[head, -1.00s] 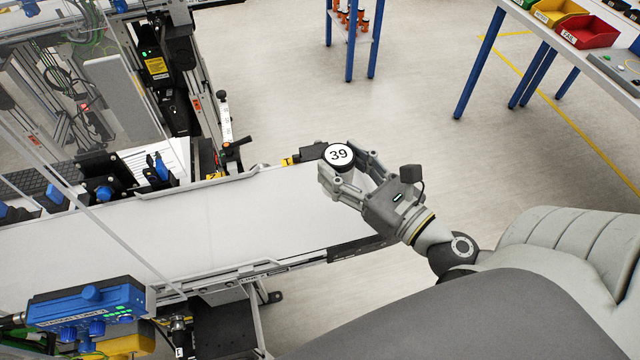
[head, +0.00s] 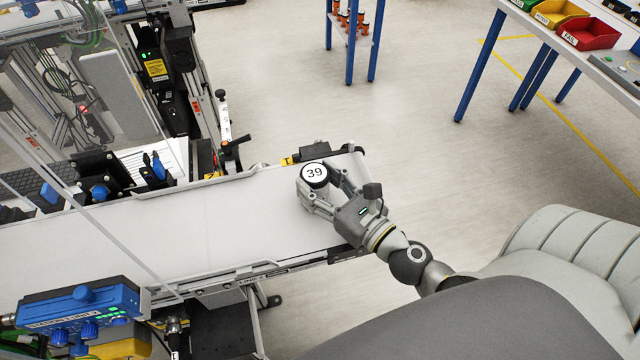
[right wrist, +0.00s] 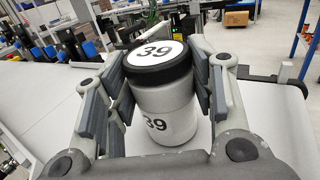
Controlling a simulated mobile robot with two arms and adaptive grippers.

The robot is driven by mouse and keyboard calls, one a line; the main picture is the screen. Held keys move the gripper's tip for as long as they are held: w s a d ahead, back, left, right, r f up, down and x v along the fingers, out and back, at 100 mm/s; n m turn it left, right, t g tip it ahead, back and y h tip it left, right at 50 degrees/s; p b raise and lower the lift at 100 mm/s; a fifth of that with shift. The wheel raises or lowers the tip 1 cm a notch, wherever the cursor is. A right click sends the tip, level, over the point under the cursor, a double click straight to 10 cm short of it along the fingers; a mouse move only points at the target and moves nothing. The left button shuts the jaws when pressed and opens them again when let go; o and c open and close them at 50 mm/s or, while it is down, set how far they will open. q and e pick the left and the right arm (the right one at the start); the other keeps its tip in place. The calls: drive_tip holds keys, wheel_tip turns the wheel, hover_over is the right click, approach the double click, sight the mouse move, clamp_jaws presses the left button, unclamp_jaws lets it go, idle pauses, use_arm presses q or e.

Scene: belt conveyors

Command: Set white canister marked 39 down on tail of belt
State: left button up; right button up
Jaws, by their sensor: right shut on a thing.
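The white canister marked 39 (head: 315,175) has a black rim and a white lid disc with the number. In the head view it is at the right end of the belt (head: 220,215). My right gripper (head: 322,188) is shut around it. In the right wrist view the canister (right wrist: 167,108) stands upright between the finger pads, with a second 39 on its side. The white belt (right wrist: 270,115) lies behind and below it. I cannot tell whether its base touches the belt. My left gripper is not in view.
A blue control box (head: 80,313) stands at the near side of the belt, lower left. Clear panels and machine posts (head: 180,90) border the far side. A table with coloured bins (head: 590,32) is at the upper right. The belt surface left of the canister is clear.

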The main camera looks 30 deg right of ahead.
drive_tip(key=shift+d, duration=0.1)
drive_tip(key=o, duration=0.7)
drive_tip(key=shift+f, duration=0.15)
drive_tip(key=o, duration=0.4)
drive_tip(key=shift+o, duration=0.2)
drive_tip(key=shift+r, duration=0.25)
drive_tip(key=b+v, duration=0.6)
drive_tip(key=v, duration=0.3)
drive_tip(key=shift+s+f+b, duration=0.1)
drive_tip(key=shift+s+b, duration=0.05)
drive_tip(key=shift+b, duration=0.15)
drive_tip(key=shift+s+d, duration=0.1)
drive_tip(key=shift+s, duration=0.25)
drive_tip(key=shift+p+v, duration=0.35)
drive_tip(key=shift+v, duration=0.6)
drive_tip(key=shift+s, duration=0.1)
